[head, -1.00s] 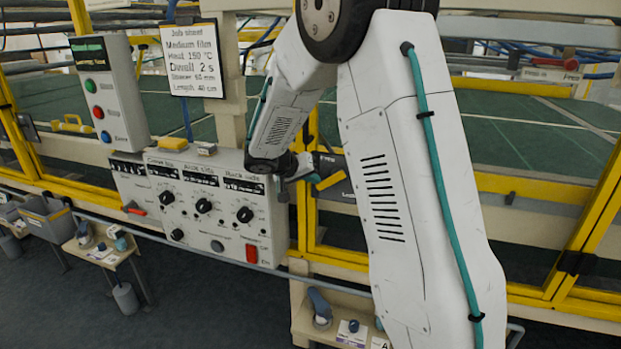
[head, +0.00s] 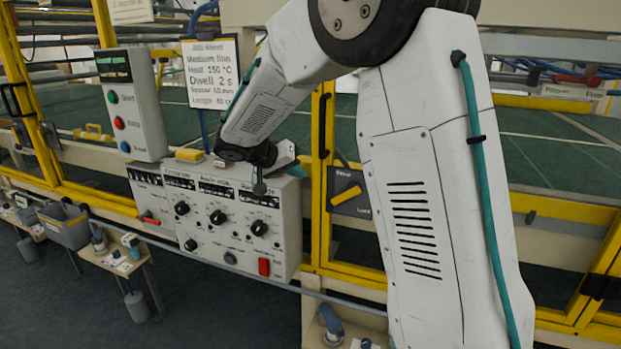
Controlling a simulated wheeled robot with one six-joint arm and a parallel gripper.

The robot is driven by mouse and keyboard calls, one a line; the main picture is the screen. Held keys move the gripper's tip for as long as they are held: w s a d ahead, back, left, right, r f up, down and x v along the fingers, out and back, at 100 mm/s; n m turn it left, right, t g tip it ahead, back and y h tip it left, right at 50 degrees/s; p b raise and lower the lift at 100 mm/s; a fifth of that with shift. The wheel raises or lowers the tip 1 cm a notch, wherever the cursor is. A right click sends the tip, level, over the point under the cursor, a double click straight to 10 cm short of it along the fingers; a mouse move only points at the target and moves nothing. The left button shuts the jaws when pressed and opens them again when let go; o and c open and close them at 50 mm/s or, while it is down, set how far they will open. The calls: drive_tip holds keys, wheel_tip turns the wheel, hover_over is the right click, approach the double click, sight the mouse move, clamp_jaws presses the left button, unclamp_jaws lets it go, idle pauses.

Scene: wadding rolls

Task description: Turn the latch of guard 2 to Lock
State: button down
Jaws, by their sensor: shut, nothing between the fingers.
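A latch with a yellow handle (head: 346,195) sits on a dark plate on the yellow guard frame, just right of the control box. The handle lies slanted, its right end higher. Small words stand at the plate's top and bottom; the lower one looks like Lock, and the upper is hard to read. I cannot read a guard number. My gripper (head: 262,180) is left of the latch, apart from it, in front of the control box's upper right part. It is shut and empty; its fingers are small and partly hidden by my wrist.
The control box (head: 222,250) with knobs and a red switch stands below my gripper. A job sheet (head: 211,74) and a button panel (head: 131,105) are behind at left. Yellow guard frames border the machine. A grey bin (head: 66,228) and small side tables are at lower left.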

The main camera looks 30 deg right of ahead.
drive_tip(key=shift+a+r, duration=0.3)
drive_tip(key=shift+a, duration=0.15)
drive_tip(key=shift+s, duration=0.15)
drive_tip(key=s+a+n+y, duration=0.2)
drive_tip(key=s+a+y, duration=0.1)
drive_tip(key=s, duration=0.9)
drive_tip(key=s+a+n+y, duration=0.3)
drive_tip(key=s+a+y, duration=0.1)
drive_tip(key=s, duration=0.8)
drive_tip(key=s+a+r+n+y, duration=0.1)
drive_tip(key=s+a+n+y, duration=0.2)
drive_tip(key=s, duration=0.9)
drive_tip(key=shift+s+a, duration=0.2)
drive_tip(key=shift+a, duration=0.7)
